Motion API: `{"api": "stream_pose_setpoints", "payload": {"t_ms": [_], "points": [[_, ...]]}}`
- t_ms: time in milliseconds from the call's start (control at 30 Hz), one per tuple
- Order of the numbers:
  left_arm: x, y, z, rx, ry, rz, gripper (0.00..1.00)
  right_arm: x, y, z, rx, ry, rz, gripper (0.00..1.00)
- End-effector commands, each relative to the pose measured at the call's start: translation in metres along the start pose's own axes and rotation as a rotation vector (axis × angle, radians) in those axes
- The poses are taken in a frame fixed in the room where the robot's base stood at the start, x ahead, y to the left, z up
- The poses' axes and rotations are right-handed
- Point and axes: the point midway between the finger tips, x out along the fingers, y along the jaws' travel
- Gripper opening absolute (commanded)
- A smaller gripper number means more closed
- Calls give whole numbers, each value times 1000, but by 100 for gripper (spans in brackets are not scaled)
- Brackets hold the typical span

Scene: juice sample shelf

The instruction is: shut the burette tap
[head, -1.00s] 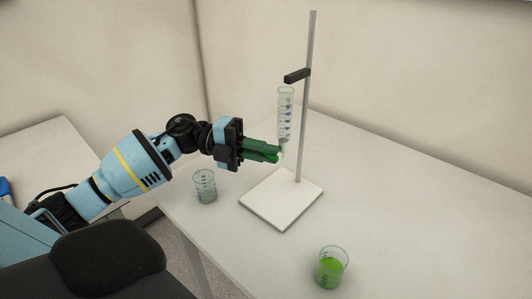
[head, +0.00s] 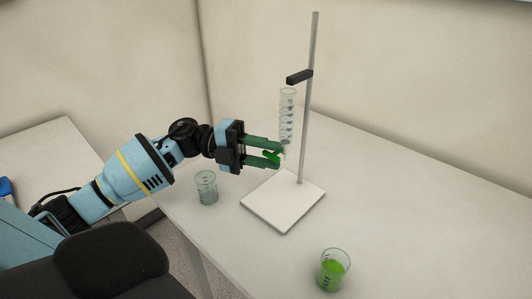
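The burette (head: 287,112) is a clear, graduated tube held upright by a black clamp (head: 299,76) on a thin metal rod. A small bright green tap handle (head: 272,154) shows near its lower end. My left gripper (head: 280,150) has dark green fingers, parted one above the other, at the tap from the left. The handle shows between or just in front of the fingertips; I cannot tell whether they touch it. The fingers partly hide the tap, so its exact setting is unclear. My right gripper is not in view.
The stand's white base plate (head: 284,216) lies on the white table. An empty-looking clear beaker (head: 206,188) stands left of the base, below my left gripper. A beaker with green liquid (head: 333,271) stands at the front right. The table's right side is clear.

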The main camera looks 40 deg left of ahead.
Motion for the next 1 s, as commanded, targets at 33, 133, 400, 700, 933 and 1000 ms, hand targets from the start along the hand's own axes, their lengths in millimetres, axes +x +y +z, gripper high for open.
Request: {"api": "stream_pose_setpoints", "payload": {"t_ms": [33, 133, 400, 700, 933, 1000], "points": [[0, 0, 0, 0, 0, 1, 33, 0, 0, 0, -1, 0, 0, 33], [-4, 1, 0, -1, -1, 2, 33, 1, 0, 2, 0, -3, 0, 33], [-43, 4, 1, -5, -4, 6, 33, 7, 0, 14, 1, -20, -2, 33], [-76, 2, 0, -2, 0, 2, 33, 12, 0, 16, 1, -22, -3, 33], [-78, 0, 0, 1, 0, 0, 33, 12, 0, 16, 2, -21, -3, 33], [-78, 0, 0, 1, 0, 0, 33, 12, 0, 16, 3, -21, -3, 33]]}}
